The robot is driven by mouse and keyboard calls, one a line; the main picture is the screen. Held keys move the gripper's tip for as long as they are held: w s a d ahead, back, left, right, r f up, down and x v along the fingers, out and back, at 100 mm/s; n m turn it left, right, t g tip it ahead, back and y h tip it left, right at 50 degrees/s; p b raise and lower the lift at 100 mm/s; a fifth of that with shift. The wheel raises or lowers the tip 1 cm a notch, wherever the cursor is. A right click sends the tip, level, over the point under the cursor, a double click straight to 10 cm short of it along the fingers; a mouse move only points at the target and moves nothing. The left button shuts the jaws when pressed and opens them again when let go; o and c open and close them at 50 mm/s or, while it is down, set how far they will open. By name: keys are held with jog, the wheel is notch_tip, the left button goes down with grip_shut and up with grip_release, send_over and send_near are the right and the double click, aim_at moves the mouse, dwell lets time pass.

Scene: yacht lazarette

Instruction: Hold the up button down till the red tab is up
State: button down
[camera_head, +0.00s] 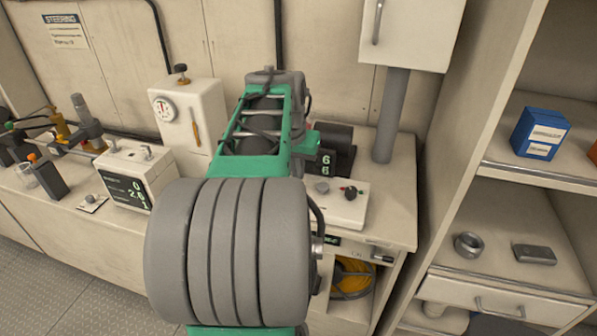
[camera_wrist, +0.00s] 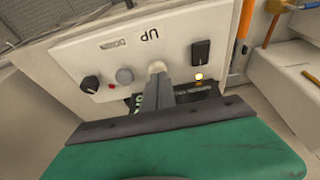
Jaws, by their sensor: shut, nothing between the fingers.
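In the wrist view, a pale control panel (camera_wrist: 75,62) appears upside down with the word UP on it. A whitish up button (camera_wrist: 157,66) sits just below that label. My gripper (camera_wrist: 161,77) is shut and empty, its fingertips right at this button; they seem to touch it, but how far it is pressed I cannot tell. A small red spot (camera_wrist: 110,86) shows beside a grey round button; whether it is the red tab is unclear. In the head view my arm hides my gripper and the up button.
The panel also carries a black knob (camera_wrist: 89,84), a grey button (camera_wrist: 124,76), a black rocker switch (camera_wrist: 200,52) and a lit yellow lamp (camera_wrist: 198,76). A white gauge box (camera_head: 190,110) and a display box (camera_head: 135,175) stand on the bench left of my arm.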

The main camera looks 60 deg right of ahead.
jog(key=shift+f, duration=0.5)
notch_tip(320, 180, down, 2)
jog(key=shift+b, duration=0.8)
jog(key=shift+s+a+f, duration=0.1)
jog(key=shift+f, duration=0.15)
jog(key=shift+a+r, duration=0.1)
jog(key=shift+f, duration=0.3)
jog(key=shift+s+f, duration=0.1)
dwell(1.2)
jog(key=r+p, duration=0.2)
jog(key=r, duration=0.1)
jog(key=r+p, duration=0.1)
jog(key=r, duration=0.1)
jog(key=shift+w, duration=0.25)
jog(key=v, duration=1)
jog(key=shift+r, duration=0.3)
